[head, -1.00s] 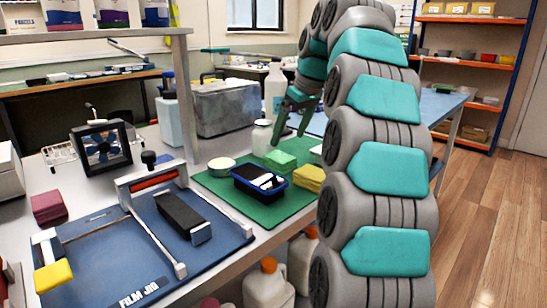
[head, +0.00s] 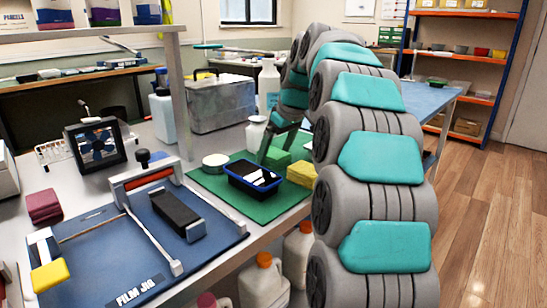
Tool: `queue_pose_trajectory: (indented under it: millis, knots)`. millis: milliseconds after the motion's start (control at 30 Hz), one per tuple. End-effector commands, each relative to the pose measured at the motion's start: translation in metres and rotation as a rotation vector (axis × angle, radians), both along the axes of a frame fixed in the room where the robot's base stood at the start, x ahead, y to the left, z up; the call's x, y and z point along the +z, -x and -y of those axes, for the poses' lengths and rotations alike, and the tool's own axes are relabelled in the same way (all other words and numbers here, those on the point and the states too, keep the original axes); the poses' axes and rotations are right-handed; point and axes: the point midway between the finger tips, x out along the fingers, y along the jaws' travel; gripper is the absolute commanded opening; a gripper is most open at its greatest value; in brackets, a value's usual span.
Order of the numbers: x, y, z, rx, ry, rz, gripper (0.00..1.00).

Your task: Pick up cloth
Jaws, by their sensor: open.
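A green folded cloth (head: 278,160) lies on the green mat (head: 205,182), behind the blue tray. A yellow cloth or sponge block (head: 302,174) lies at its right, and a maroon folded cloth stack (head: 43,206) lies at the bench's left. My gripper (head: 275,156) is open, pointing down, with its dark green fingers at the green cloth. They partly cover the cloth. I cannot tell whether they touch it, and nothing is seen held.
The blue tray (head: 231,179) holding a dark phone sits in front of the gripper. The film jig (head: 95,282) fills the front left.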

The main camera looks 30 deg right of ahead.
Motion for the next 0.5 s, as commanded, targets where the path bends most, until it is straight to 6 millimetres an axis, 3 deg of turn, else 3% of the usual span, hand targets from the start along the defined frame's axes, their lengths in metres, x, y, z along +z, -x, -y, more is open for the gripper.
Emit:
queue_pose_trajectory:
  millis: [200,500]
  knots:
    - [0.0001,-0.0001,0.0001,0.000,0.001,0.001,0.98]
    - [0.0002,0.0002,0.0001,0.000,0.000,0.000,0.64]
